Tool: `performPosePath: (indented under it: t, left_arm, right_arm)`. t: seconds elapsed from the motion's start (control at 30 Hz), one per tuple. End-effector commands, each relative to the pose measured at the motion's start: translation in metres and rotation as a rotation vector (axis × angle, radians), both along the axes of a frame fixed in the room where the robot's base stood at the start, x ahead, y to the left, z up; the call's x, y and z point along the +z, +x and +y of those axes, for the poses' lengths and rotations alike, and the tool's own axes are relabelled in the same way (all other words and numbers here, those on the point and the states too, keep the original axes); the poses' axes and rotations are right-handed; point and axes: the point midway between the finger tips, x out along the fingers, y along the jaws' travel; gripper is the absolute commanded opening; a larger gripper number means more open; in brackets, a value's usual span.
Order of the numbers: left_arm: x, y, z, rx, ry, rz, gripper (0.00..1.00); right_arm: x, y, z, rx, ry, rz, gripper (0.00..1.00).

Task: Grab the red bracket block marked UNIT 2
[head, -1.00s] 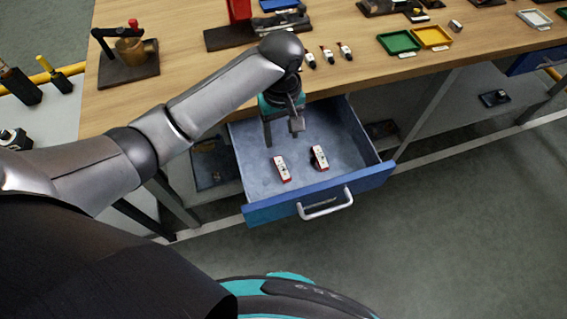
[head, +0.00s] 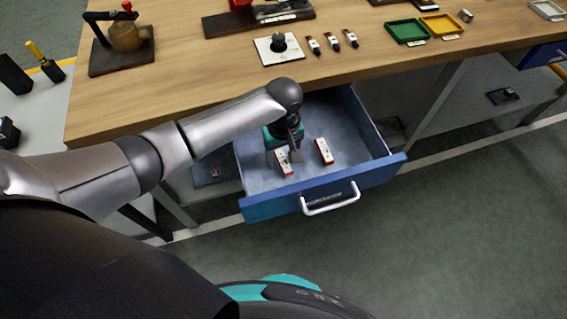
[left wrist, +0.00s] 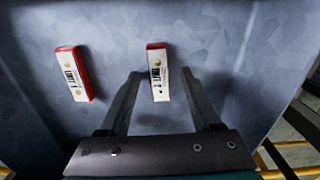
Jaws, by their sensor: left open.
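Two red bracket blocks with white labelled faces lie in the open blue drawer (head: 350,125). In the head view the left block (head: 283,168) is partly covered by my left gripper (head: 284,158), and the right block (head: 324,151) lies clear of it. In the left wrist view my open left gripper (left wrist: 161,76) has its fingertips on either side of one block (left wrist: 158,72), with gaps on both sides. The other block (left wrist: 74,75) lies outside the fingers to the left. Both labels seem to read UNIT, but I cannot read the numbers surely. My right gripper is not in view.
The drawer's front panel (head: 370,187) with its white handle (head: 331,199) and its side walls surround the blocks. The wooden bench top (head: 200,85) above carries several fixtures, a green tray (head: 407,32) and a yellow tray (head: 440,27). The drawer's right part is clear.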

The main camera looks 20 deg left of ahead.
Motion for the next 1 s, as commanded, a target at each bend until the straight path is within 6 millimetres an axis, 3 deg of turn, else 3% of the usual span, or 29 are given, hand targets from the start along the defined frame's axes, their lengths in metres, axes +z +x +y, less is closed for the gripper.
performPosePath:
  t: [0.23, 0.8, 1.0]
  left_arm:
    - [-0.0013, 0.0004, -0.0003, -0.001, 0.0, -0.001, 0.65]
    - [-0.0013, 0.0003, -0.0003, -0.001, -0.001, -0.001, 0.02]
    - [-0.0014, 0.0002, -0.0002, -0.001, 0.0, 0.0, 0.0]
  right_arm:
    - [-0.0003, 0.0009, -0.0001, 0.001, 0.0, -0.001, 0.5]
    - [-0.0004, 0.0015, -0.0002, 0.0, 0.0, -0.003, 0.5]
    - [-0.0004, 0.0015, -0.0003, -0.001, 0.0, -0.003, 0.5]
